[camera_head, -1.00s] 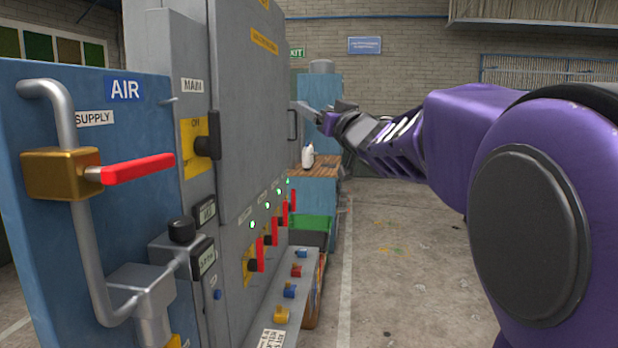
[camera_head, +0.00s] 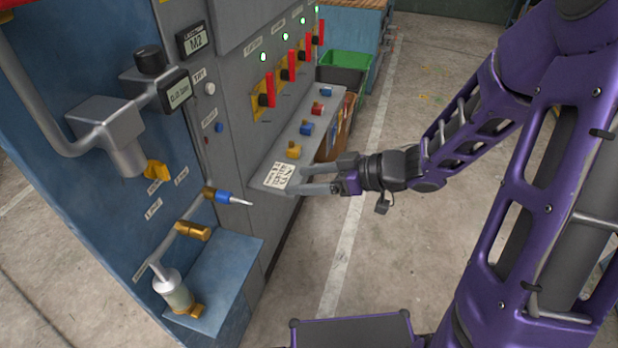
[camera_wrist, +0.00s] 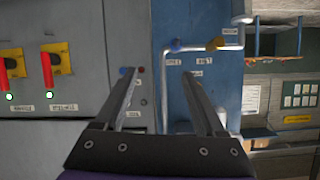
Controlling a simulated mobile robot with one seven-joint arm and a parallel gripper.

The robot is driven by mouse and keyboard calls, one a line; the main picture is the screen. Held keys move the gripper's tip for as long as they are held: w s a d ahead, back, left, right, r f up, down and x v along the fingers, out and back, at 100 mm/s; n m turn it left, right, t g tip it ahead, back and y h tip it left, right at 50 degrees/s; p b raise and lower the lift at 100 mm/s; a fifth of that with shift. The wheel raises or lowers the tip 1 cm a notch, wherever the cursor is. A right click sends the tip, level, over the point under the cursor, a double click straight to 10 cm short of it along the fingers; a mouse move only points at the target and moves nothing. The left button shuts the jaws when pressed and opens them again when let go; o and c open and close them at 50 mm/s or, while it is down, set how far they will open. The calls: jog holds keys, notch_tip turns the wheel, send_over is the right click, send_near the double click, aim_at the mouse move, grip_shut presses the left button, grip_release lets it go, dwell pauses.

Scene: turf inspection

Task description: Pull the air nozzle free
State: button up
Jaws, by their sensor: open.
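The air nozzle (camera_head: 226,197) has a blue body and a thin pale tip pointing right. It sits at a brass fitting on the grey pipe of the blue air panel, low in the head view.
The grey shelf (camera_head: 268,176) with a printed card and several coloured fittings juts out behind my gripper. Red-handled switches (camera_head: 266,92) line the cabinet above it. A blue ledge (camera_head: 233,262) with a filter bowl (camera_head: 178,292) sits below the nozzle. The concrete floor is open on the right.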

jog(key=s, duration=0.2)
jog(key=g+b, duration=0.1)
jog(key=b, duration=0.4)
send_near(232, 196)
jog(key=shift+n+y, duration=0.3)
jog(key=shift+y, duration=0.1)
jog(key=x, duration=0.9)
jog(key=shift+w+a+f, duration=0.1)
jog(key=shift+a+f, duration=0.1)
jog(key=shift+f, duration=0.25)
grip_shut()
